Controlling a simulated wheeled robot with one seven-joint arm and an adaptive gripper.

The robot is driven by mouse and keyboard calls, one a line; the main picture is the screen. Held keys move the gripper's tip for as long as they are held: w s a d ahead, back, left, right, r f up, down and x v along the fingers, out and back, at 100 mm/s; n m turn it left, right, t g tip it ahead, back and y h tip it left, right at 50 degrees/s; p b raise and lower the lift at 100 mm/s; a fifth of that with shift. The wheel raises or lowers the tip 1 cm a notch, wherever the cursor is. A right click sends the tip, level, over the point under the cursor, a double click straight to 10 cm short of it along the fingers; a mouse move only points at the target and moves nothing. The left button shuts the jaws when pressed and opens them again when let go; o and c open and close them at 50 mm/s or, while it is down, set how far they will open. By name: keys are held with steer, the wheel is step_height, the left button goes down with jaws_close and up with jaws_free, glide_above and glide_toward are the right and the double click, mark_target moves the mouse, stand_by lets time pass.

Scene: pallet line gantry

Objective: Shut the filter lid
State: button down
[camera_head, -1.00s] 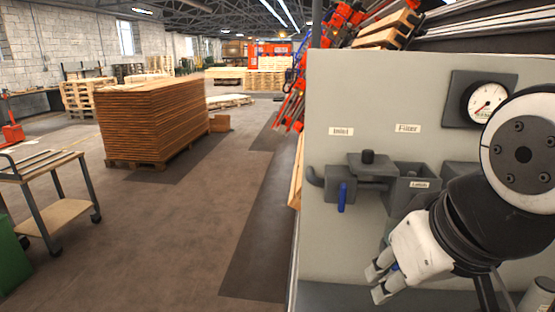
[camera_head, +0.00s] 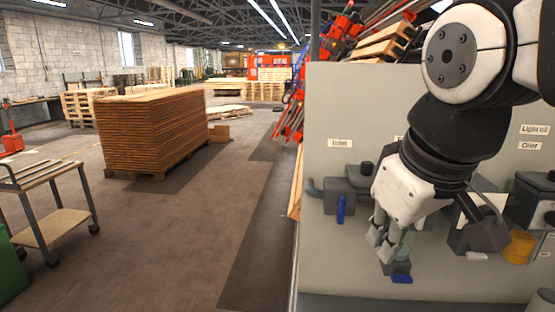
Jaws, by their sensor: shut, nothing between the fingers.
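The filter unit is on the grey panel (camera_head: 328,110), mostly hidden behind my gripper and arm. A dark knob (camera_head: 367,167) on a flat grey piece shows at the gripper's upper left; it looks like the filter lid, but its full position is hidden. A greenish bowl (camera_head: 403,249) with a grey base and a blue lever (camera_head: 401,279) shows below the filter body. My gripper (camera_head: 381,246) is shut and empty, pointing down in front of the filter. Its fingertips are beside the bowl; I cannot tell whether they touch it.
The inlet valve (camera_head: 341,186) with a blue lever (camera_head: 341,209) is left of the gripper. A grey unit with an amber bowl (camera_head: 518,247) is to the right. A cart (camera_head: 50,205) and a plank stack (camera_head: 152,132) stand left, with open floor between.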

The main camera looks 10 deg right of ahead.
steer(key=w+r+n+g+h, duration=0.25)
steer(key=w+r+n, duration=0.6)
steer(key=w, duration=0.45)
steer(key=n+g+h+p, duration=0.1)
steer(key=n+g+p, duration=0.15)
steer(key=n, duration=0.35)
glide_toward(350, 174)
step_height(350, 174, down, 5)
steer(key=a, duration=0.2)
steer(key=shift+s+d+f+p, duration=0.1)
steer(key=shift+d+f+p, duration=0.15)
steer(key=shift+d, duration=0.4)
steer(key=shift+s+d+f+p, duration=0.1)
steer(key=shift+d+p, duration=0.15)
steer(key=shift+d, duration=0.45)
steer(key=shift+s+d+f+p, duration=0.1)
steer(key=shift+d+f+p, duration=0.15)
steer(key=shift+d, duration=0.4)
